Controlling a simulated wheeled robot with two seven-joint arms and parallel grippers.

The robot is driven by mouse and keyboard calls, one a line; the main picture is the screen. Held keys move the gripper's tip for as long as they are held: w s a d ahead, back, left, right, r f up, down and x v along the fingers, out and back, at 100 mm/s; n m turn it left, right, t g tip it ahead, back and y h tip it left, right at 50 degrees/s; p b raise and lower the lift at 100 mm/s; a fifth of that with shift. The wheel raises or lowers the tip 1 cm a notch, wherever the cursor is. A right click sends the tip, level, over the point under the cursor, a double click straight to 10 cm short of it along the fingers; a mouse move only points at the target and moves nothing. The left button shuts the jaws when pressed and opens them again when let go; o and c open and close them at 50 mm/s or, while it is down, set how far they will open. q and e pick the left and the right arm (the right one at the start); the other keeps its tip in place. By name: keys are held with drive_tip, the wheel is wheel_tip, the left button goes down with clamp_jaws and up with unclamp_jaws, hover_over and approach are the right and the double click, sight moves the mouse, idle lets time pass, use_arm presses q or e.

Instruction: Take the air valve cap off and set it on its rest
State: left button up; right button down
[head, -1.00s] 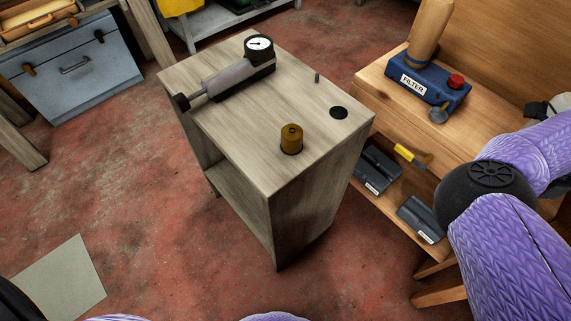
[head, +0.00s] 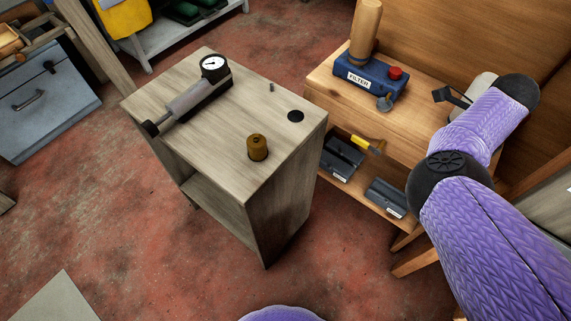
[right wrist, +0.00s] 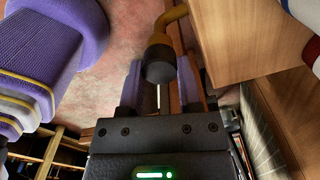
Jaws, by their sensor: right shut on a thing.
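In the right wrist view my right gripper (right wrist: 160,82) is shut on a black cylindrical cap (right wrist: 160,66). The cap is at the end of a bent ochre-brown pipe (right wrist: 178,16), against a brown collar. I cannot tell whether the cap is loose from the pipe. In the head view my right arm reaches to the right-hand bench, and the cap and pipe cannot be made out there. A grey cabinet top (head: 215,125) bears a small upright pin (head: 271,87) and a flat black disc (head: 296,116). Which one is the rest is unclear. My left gripper is not in view.
The cabinet also bears a pump with a gauge (head: 190,98) and a brass cylinder (head: 257,148). A blue filter unit (head: 372,80) with a red knob stands on the wooden bench (head: 415,118). Dark boxes (head: 385,198) lie on its shelf. Red floor is open at left.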

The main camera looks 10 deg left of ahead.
drive_tip(key=shift+s+n, duration=0.1)
drive_tip(key=shift+n, duration=0.4)
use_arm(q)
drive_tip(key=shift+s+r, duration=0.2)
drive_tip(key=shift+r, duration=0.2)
use_arm(e)
drive_tip(key=shift+a+f, duration=0.1)
drive_tip(key=shift+f, duration=0.05)
